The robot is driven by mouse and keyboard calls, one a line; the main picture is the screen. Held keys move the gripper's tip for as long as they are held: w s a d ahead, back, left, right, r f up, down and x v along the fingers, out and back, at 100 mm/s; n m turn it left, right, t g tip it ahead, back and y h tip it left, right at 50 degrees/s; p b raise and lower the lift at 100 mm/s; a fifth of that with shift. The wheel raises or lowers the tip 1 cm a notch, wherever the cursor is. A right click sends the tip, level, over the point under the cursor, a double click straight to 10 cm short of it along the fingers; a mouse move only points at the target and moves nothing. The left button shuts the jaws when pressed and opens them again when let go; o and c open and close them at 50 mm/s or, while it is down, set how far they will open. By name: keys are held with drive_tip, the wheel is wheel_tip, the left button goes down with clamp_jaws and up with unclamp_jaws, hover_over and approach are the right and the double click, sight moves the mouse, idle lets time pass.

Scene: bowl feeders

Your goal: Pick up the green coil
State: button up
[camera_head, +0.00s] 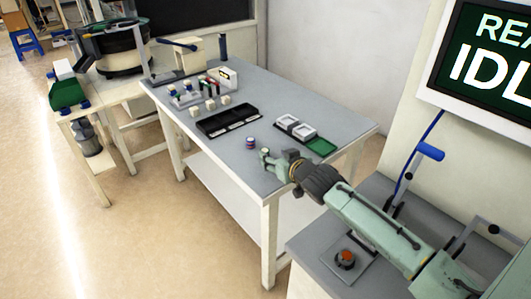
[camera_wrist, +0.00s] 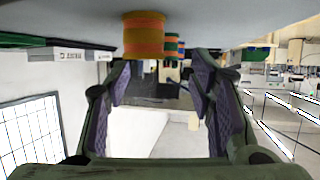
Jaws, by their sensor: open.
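My gripper (camera_head: 276,158) is open and empty, low over the near edge of the grey table. In the wrist view, which shows the table at the top, its two purple-padded fingers (camera_wrist: 163,70) stand apart. An orange-wound coil with yellowish rims (camera_wrist: 143,36) is closest, ahead of the fingertips and toward the left one. A coil with green and orange bands (camera_wrist: 171,46) stands behind it, partly hidden.
A black tray (camera_head: 228,121) lies left of the coils on the grey table (camera_head: 215,159). Two white-grey boxes (camera_head: 288,121) and a green pad (camera_head: 321,146) lie to the right. Several small blocks and fixtures stand at the back. The table's near left corner is bare.

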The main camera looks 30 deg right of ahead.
sight(266, 151)
drive_tip(key=w+p, duration=0.1)
drive_tip(key=w, duration=0.1)
drive_tip(key=w+f, duration=0.1)
drive_tip(key=w, duration=0.1)
drive_tip(key=shift+w+a+p, duration=0.15)
drive_tip(key=shift+a+p, duration=0.05)
drive_tip(key=shift+p, duration=0.2)
drive_tip(key=shift+w+d+f, duration=0.15)
drive_tip(key=shift+w+f, duration=0.25)
drive_tip(key=shift+w, duration=0.05)
drive_tip(key=shift+c, duration=0.5)
clamp_jaws()
